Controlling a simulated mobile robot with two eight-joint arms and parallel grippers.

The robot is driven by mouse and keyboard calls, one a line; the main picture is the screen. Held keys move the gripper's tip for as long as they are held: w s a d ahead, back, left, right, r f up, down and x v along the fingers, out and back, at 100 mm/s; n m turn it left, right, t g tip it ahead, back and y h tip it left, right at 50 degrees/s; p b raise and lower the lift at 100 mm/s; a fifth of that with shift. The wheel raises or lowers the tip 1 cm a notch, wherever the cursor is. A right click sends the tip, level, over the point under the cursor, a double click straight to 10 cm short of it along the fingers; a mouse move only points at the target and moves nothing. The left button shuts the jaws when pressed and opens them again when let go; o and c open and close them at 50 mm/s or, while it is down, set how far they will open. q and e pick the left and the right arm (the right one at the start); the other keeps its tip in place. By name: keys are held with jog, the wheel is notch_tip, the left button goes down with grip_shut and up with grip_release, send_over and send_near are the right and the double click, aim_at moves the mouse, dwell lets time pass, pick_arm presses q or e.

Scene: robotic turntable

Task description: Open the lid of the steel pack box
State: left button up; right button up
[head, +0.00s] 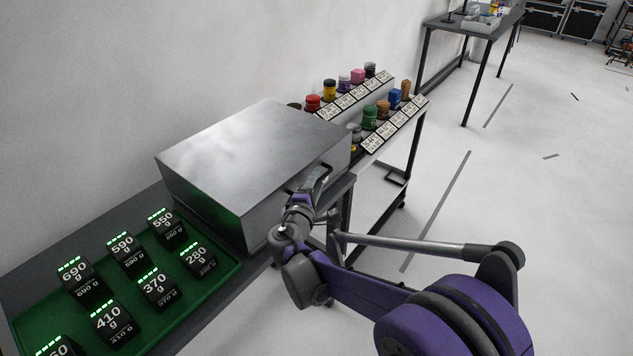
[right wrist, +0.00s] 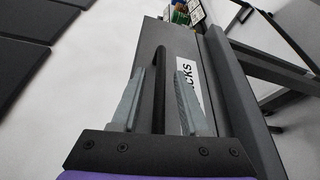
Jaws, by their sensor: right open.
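The steel pack box (head: 235,150) stands on the grey table in the head view, its flat lid closed. A dark handle (right wrist: 160,72) runs along its front face and lies between the two fingers of my right gripper (right wrist: 160,95) in the right wrist view. The fingers are open, with a gap on each side of the handle. In the head view my right gripper (head: 315,182) is at the box's front side, below the lid's edge, and partly hides the handle. A white label (right wrist: 187,72) on the front face is partly covered by a finger. My left gripper is not in view.
A green tray (head: 225,283) with several black weight blocks lies left of the box. A stepped rack (head: 373,143) of coloured jars stands behind it to the right. Another table (head: 459,28) is farther back. The floor at right is open.

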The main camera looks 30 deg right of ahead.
grip_shut()
dwell(1.4)
